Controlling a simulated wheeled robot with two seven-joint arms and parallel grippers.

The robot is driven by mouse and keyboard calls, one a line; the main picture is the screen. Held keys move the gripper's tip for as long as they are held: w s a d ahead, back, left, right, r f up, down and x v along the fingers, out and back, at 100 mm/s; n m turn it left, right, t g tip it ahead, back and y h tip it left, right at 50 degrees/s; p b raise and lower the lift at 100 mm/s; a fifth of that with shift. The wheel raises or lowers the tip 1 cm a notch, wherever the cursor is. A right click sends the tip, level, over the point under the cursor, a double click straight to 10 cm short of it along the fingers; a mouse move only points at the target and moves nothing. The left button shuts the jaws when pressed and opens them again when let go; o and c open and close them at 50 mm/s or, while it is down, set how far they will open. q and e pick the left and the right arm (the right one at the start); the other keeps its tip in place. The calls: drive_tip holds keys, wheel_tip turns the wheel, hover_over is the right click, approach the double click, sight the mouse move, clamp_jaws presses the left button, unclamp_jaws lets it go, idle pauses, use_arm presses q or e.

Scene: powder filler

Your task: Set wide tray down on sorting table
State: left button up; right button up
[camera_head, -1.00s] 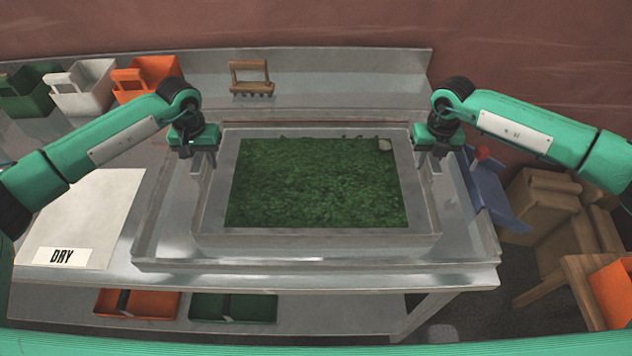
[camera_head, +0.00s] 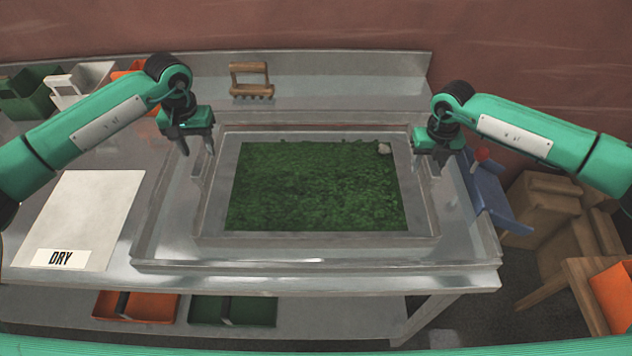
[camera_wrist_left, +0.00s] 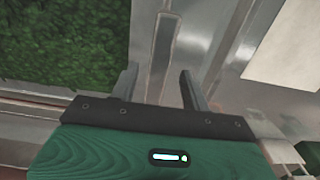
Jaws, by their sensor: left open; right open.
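The wide tray (camera_head: 318,240) is a grey rectangular tray holding a bed of dark green leafy material (camera_head: 315,187). It sits level inside the larger shallow rim on top of the metal sorting table (camera_head: 400,284). My left gripper (camera_head: 199,148) is open and empty above the tray's left side. In the left wrist view the two fingers (camera_wrist_left: 158,88) are spread with the tray's side handle between and beyond them, and the green bed lies to the left. My right gripper (camera_head: 437,160) is open at the tray's right side; its fingertips are partly hard to make out.
A white sheet marked DRY (camera_head: 88,215) lies left of the tray. A wooden rake-like tool (camera_head: 250,80) is at the back. Orange (camera_head: 137,304) and green (camera_head: 233,310) bins sit on the lower shelf. A blue chute-like part (camera_head: 489,190) and wooden furniture stand to the right.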

use_arm(q)
wheel_tip(320, 180, up, 6)
drive_tip(key=shift+f, duration=0.1)
use_arm(e)
drive_tip(key=shift+r, duration=0.1)
wheel_tip(320, 180, up, 12)
drive_tip(key=shift+f, duration=0.1)
drive_tip(key=shift+f, duration=0.1)
idle(0.6)
